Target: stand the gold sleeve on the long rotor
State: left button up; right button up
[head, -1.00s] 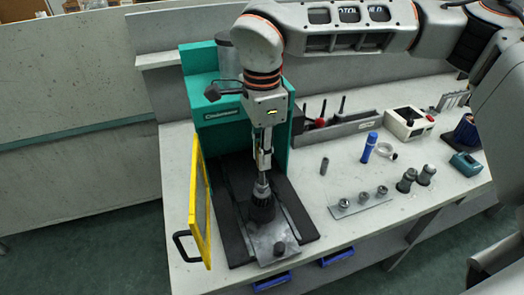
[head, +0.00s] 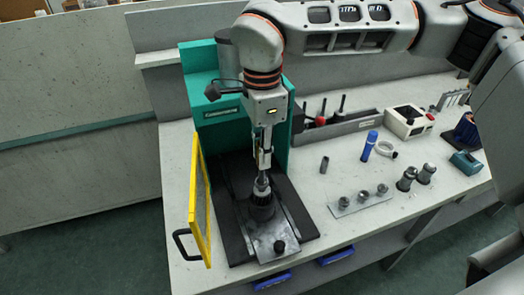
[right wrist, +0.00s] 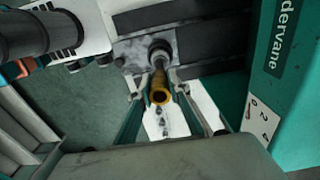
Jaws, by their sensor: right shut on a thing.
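My right gripper (head: 262,172) points straight down over the dark holder (head: 262,208) on the machine's bed. In the right wrist view the gold sleeve (right wrist: 160,96) lies between the fingertips, its dark open end facing the camera. My right gripper is shut on it. A slim grey shaft, apparently the long rotor (right wrist: 157,67), runs in line beyond the sleeve to the round holder. The sleeve looks upright and lined up with the shaft; I cannot tell whether it is around the shaft or just above it. My left gripper is not in view.
A green machine (head: 215,110) stands close behind the gripper, with an open yellow guard (head: 200,205) at left. A black knob (head: 280,246) rises from the front metal plate.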

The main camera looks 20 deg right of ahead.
jog(key=shift+f, duration=0.5)
jog(key=shift+f+b, duration=0.3)
jog(key=shift+b, duration=0.05)
dwell(0.6)
jog(key=shift+f, duration=0.35)
jog(key=shift+f+b, duration=0.35)
jog(key=shift+b, duration=0.05)
jog(key=shift+f, duration=0.3)
jog(key=shift+f+b, duration=0.7)
jog(key=shift+f, duration=0.25)
jog(key=o, duration=0.9)
